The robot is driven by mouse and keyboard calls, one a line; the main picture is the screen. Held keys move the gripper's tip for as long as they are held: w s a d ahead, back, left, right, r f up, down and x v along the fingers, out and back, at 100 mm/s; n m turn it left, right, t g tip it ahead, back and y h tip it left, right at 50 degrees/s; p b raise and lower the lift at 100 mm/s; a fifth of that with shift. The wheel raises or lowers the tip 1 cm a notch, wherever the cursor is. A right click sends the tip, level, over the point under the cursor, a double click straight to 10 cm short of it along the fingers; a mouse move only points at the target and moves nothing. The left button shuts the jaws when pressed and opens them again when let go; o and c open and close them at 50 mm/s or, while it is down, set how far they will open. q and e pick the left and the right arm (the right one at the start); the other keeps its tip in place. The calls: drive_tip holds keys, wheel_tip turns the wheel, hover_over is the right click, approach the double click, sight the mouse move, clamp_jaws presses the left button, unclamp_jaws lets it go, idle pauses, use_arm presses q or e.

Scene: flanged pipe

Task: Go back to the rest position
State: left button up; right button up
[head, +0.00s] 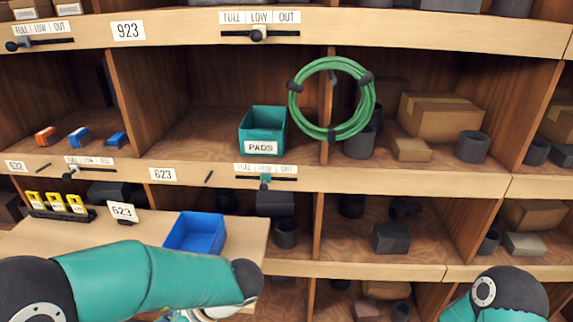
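My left arm (150,275) comes in from the left along the bottom edge, in front of a wooden ledge (70,236). A pale part of it shows below the forearm, cut off by the frame, and its gripper cannot be made out. My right arm (496,296) shows only as a dark joint and teal links at the bottom right; its gripper is out of view. A teal bin marked PADS (262,131) stands on the middle shelf. A coiled green hose (296,110) hangs at the divider to its right.
A blue open bin (195,233), a 623 card (123,212) and several yellow-topped items (55,203) stand on the ledge, close behind my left arm. The shelf rack holds cardboard boxes (440,116) and dark cylinders (472,147). Sliders (265,180) sit on the shelf edges.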

use_arm(q)
drive_tip(key=w+a+f+m+t, duration=0.2)
drive_tip(key=a+f+m, duration=0.3)
drive_tip(key=f+m, duration=0.25)
drive_tip(key=w+a+f+m+t, duration=0.25)
drive_tip(key=a+f+m, duration=0.3)
drive_tip(key=f, duration=0.35)
drive_tip(key=d+f+m+t+h, duration=0.2)
drive_tip(key=d+f+m+h, duration=0.2)
drive_tip(key=f+m, duration=0.45)
drive_tip(key=s+d+f+m+g+h, duration=0.1)
drive_tip(key=s+d+m+g+h, duration=0.1)
drive_tip(key=s+d+m+h, duration=0.3)
drive_tip(key=s+d+f+m+g+h, duration=0.2)
drive_tip(key=s+d+m, duration=0.6)
drive_tip(key=m, duration=1.7)
drive_tip(key=d+h, duration=0.2)
drive_tip(key=d, duration=0.3)
drive_tip(key=shift+h, duration=0.4)
